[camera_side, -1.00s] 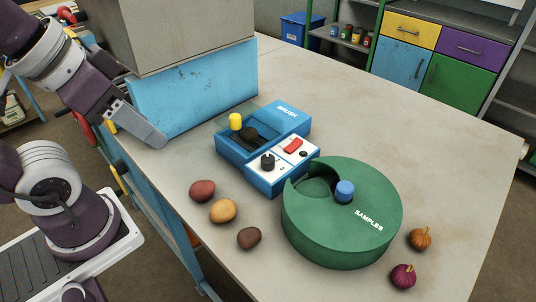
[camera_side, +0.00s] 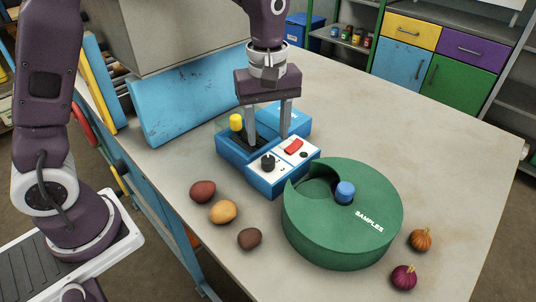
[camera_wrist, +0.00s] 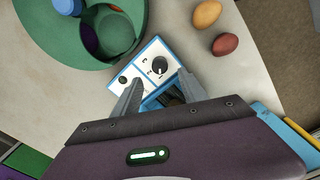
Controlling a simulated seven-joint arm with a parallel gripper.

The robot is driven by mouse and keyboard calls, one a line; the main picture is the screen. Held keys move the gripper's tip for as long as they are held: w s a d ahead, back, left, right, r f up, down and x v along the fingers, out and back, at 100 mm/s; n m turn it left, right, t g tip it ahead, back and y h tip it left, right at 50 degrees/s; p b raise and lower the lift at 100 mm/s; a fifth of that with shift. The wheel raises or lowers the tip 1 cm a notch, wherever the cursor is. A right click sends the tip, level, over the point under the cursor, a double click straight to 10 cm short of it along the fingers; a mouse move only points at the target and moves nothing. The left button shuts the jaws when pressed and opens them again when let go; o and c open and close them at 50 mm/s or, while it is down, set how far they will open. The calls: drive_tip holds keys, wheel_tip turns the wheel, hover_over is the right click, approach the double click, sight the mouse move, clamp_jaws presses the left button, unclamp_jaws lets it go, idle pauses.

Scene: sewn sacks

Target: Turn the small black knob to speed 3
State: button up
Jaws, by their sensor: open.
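The small black knob (camera_side: 268,162) stands on the white panel of a blue machine (camera_side: 268,184). In the wrist view the knob (camera_wrist: 159,66) has a light pointer line; I cannot read the speed marks. A red switch (camera_side: 294,146) and a smaller black button (camera_side: 303,154) sit to its right in the side view. My gripper (camera_side: 267,138) points down over the machine, open and empty. Its fingers are apart, behind the knob in the side view. In the wrist view the knob shows just beyond the gap between my fingertips (camera_wrist: 158,80).
A yellow-topped lever (camera_side: 236,122) rises close to my left finger. A green round samples container (camera_side: 340,235) with a blue knob (camera_side: 345,191) stands at the right. Several potato-like lumps (camera_side: 223,212) lie in front. A blue panel (camera_side: 190,95) stands behind.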

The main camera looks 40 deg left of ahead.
sight(268, 158)
wheel_tip(268, 158, down, 7)
drive_tip(key=shift+f, duration=0.1)
clamp_jaws()
idle(0.3)
